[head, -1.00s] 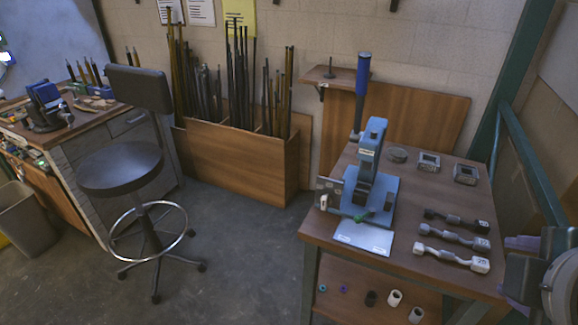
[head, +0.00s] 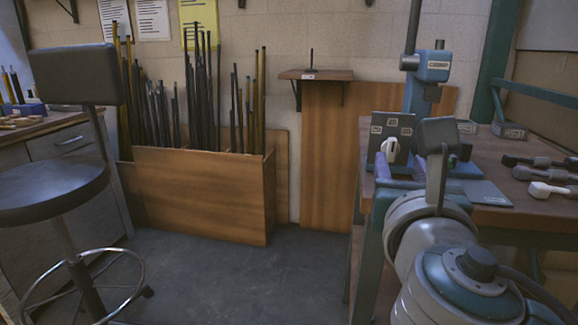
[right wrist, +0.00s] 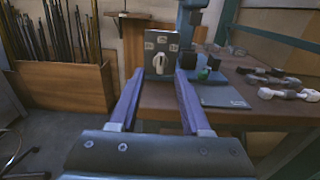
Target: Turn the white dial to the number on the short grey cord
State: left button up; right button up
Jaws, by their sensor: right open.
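The white dial (head: 391,148) sits on an upright dark panel (head: 378,118) with small pale number labels around it, too small to read surely. It also shows in the right wrist view (right wrist: 159,63). My right gripper (right wrist: 158,80) is open and empty, its purple fingers pointing at the panel with the dial framed between the tips. In the head view my gripper (head: 398,180) is partly hidden by its own wrist. A grey cord (head: 540,174) lies on the table at the right, between a dark cord (head: 526,160) and a white cord (head: 550,189); their tags are not readable. My left gripper is out of view.
A wooden bin of rods (head: 200,190) and a stool (head: 50,190) stand to the left, with free floor between.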

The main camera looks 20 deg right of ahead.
aim_at(394, 142)
jog(key=b+x, duration=0.2)
jog(key=x, duration=0.7)
jog(key=shift+d, duration=0.1)
jog(key=shift+w+d, duration=0.2)
jog(key=shift+w, duration=0.1)
jog(key=shift+c, duration=0.3)
grip_shut()
jog(key=shift+f, duration=0.1)
